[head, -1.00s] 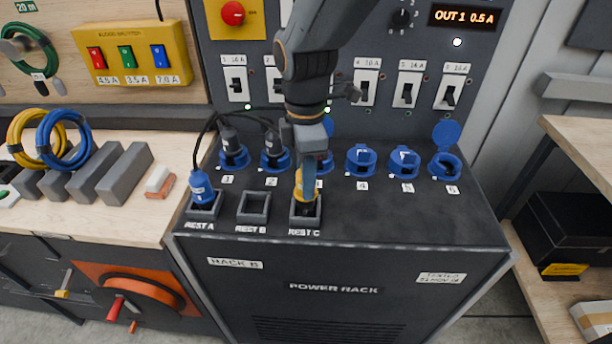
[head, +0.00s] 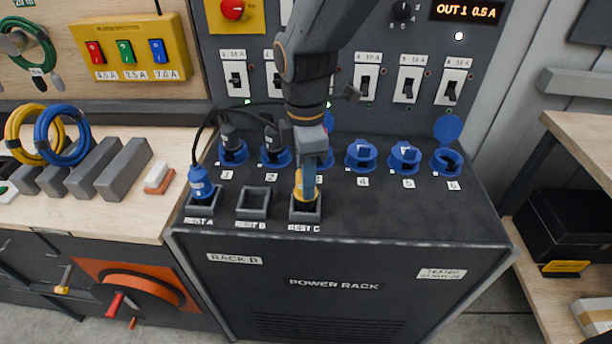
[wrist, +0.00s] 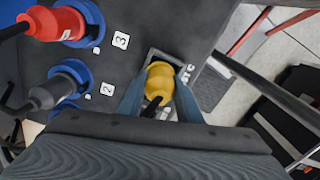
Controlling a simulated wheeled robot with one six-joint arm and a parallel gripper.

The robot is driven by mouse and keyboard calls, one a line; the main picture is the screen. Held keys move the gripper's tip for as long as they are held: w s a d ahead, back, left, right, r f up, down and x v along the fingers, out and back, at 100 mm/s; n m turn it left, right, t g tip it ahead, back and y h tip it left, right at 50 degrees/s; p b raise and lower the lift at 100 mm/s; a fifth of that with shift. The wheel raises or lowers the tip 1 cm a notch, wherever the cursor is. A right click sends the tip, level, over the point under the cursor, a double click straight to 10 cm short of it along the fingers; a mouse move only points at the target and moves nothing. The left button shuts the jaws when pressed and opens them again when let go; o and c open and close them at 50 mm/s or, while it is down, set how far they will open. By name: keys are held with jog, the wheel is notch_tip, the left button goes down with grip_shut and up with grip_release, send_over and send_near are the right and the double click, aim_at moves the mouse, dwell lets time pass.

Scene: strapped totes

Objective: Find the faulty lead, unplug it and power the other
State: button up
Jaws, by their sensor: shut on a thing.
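My gripper (wrist: 159,95) is shut on a yellow plug (wrist: 160,82) at the REST C holder (head: 305,214); the holder's frame shows around the plug. A blue plug (head: 201,186) stands in the REST A holder (head: 203,207). The REST B holder (head: 253,204) is empty. Black plugs sit at socket 1 (head: 232,152) and socket 2 (head: 274,156). In the wrist view a red plug (wrist: 62,22) is in socket 3 (wrist: 92,22), which my arm mostly hides in the head view. Sockets 4 (head: 361,156), 5 (head: 404,158) and 6 (head: 446,162) hold no plug.
Several breaker switches line the back panel, with a display (head: 468,12) reading "OUT 1 0.5 A". A yellow box (head: 131,48) with coloured switches is at left. Coiled cables (head: 64,136) and grey blocks (head: 122,170) lie on the left bench. The rack top at right front is clear.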

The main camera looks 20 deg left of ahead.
jog(key=shift+f, duration=0.4)
jog(key=o, duration=1.2)
notch_tip(320, 180, up, 8)
jog(key=shift+f+b, duration=0.1)
jog(key=shift+b, duration=0.9)
jog(key=d+f+m, duration=0.3)
jog(key=d+m, duration=0.4)
jog(key=d, duration=0.3)
jog(key=s+d+f+m+t, duration=0.1)
jog(key=d+f+m, duration=0.2)
jog(key=d+m, duration=0.5)
jog(key=d+f+m, duration=0.3)
jog(key=d+m, duration=0.4)
jog(key=d, duration=0.6)
jog(key=shift+s+d+f+m, duration=0.2)
jog(key=shift+d+m, duration=0.1)
jog(key=shift+d, duration=0.1)
jog(key=shift+s+d+m, duration=0.2)
jog(key=shift+d+m, duration=0.1)
